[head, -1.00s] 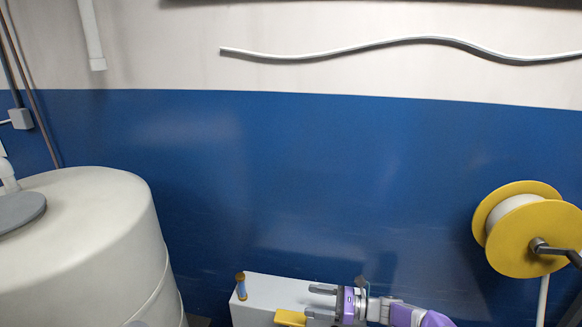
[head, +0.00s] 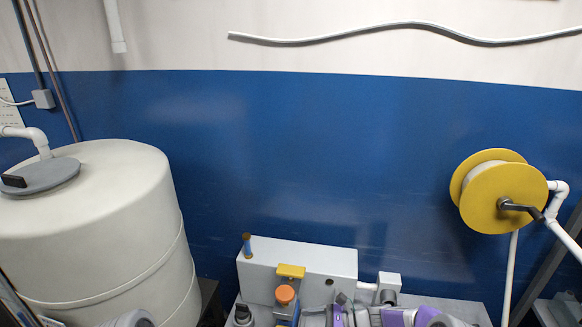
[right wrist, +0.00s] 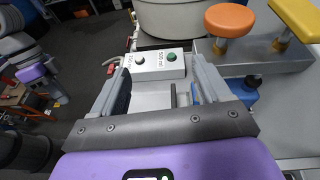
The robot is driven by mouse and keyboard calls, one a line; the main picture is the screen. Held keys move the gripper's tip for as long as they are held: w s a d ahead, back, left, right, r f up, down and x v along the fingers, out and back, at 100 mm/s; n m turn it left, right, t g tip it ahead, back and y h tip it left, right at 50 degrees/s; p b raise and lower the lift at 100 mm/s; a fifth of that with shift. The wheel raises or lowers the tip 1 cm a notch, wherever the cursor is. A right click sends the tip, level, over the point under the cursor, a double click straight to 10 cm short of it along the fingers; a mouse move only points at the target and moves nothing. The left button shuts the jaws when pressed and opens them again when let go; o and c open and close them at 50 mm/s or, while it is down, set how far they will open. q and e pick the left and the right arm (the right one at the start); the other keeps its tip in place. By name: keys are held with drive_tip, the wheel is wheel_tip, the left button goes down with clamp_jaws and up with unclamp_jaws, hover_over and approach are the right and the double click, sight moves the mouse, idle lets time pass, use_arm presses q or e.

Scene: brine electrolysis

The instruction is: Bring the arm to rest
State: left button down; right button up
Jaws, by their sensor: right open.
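My right gripper (head: 338,312) shows at the bottom edge of the head view, in front of the light grey box; its lower part is cut off. In the right wrist view my right gripper (right wrist: 165,85) is open, with two grey fingers apart. I see nothing held between them. A small control box (right wrist: 158,66) with a black knob and a green button shows beyond the fingers. My left gripper is not clearly in view.
A large white tank (head: 105,225) stands at the left. The light grey box (head: 325,262) carries a yellow handle (head: 291,271) and an orange knob (head: 284,294). A yellow reel (head: 508,199) with white pipes is at the right. An orange knob (right wrist: 229,20) is near the right finger.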

drive_tip(key=s+d+f+n+g+h, duration=0.3)
drive_tip(key=s+f+n+h, duration=0.5)
drive_tip(key=s+f, duration=0.85)
drive_tip(key=s+d+n+t+h, duration=0.1)
drive_tip(key=s+n+t+h, duration=0.1)
drive_tip(key=s+n, duration=0.9)
use_arm(q)
wheel_tip(320, 180, down, 13)
drive_tip(key=b, duration=1.3)
drive_tip(key=shift+s+r, duration=0.15)
drive_tip(key=shift+s, duration=0.3)
use_arm(e)
wheel_tip(320, 180, down, 12)
drive_tip(key=s+m, duration=0.2)
drive_tip(key=shift+d+r, duration=0.1)
